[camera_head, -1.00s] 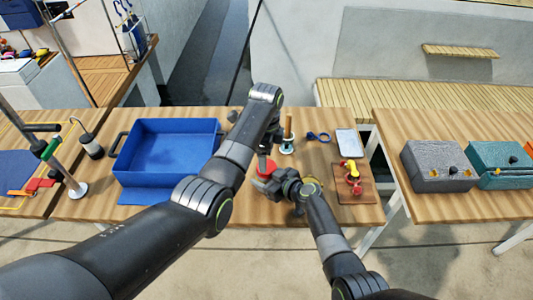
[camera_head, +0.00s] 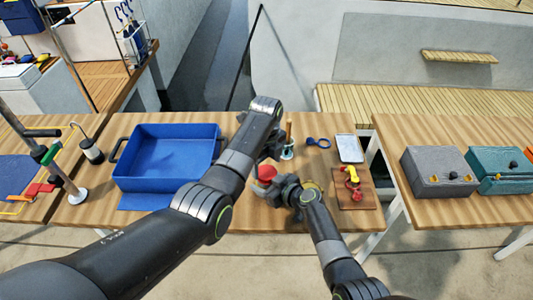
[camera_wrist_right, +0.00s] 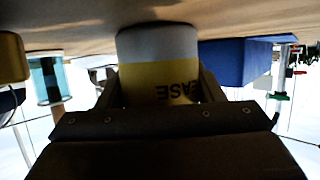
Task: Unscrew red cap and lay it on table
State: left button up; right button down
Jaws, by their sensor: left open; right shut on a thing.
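The red cap (camera_head: 266,173) appears to rest on the table (camera_head: 240,212), left of my right gripper. My left gripper (camera_head: 268,155) is open just behind and above the cap, apart from it as far as I can tell. My right gripper (camera_head: 300,192) is shut on a white and yellow jar, which shows between the fingers in the right wrist view (camera_wrist_right: 158,75) with the letters "EASE" on its label. In the head view my right gripper hides most of the jar.
A blue open box (camera_head: 168,183) stands on the left. A wooden-handled tool (camera_head: 288,140), a blue ring-shaped item (camera_head: 318,142), a pale tablet-like plate (camera_head: 350,148) and a board (camera_head: 362,194) with red and yellow parts are on the right. The table's front strip is mostly clear.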

pick_arm(q)
jog(key=shift+f, duration=1.4)
jog(key=c, duration=1)
jog(key=n, duration=0.6)
jog(key=shift+n, duration=0.4)
jog(key=o, duration=1.1)
jog(key=shift+r, duration=2.3)
